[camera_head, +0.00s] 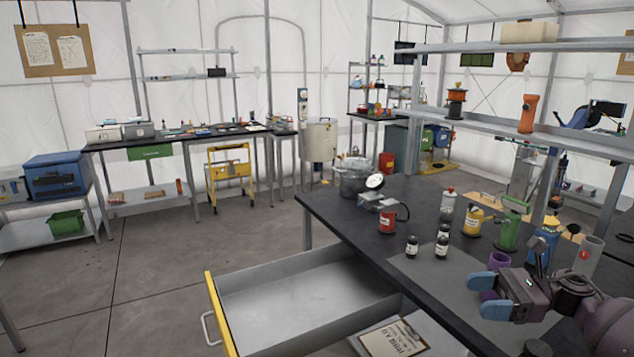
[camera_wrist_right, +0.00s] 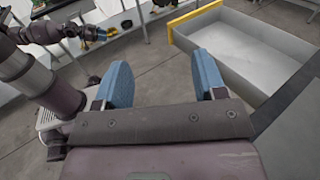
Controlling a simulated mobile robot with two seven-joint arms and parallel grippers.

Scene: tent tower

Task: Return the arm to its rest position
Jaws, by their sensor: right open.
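My right arm (camera_head: 572,292) reaches in from the right edge of the head view, above the near end of the dark workbench (camera_head: 345,215). Its gripper (camera_head: 488,296) has two blue fingers, apart, pointing left. In the right wrist view the gripper (camera_wrist_right: 160,82) is open, with nothing between its fingers. Another arm of mine (camera_wrist_right: 45,35) shows at upper left in that view. The left gripper is out of the head view.
An open drawer (camera_head: 300,290) with a yellow front juts from the bench. A purple cup (camera_head: 498,261), a green bottle (camera_head: 509,228), a yellow can (camera_head: 473,221) and small dark jars (camera_head: 442,243) stand close to the right gripper. Open floor (camera_head: 150,285) lies left.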

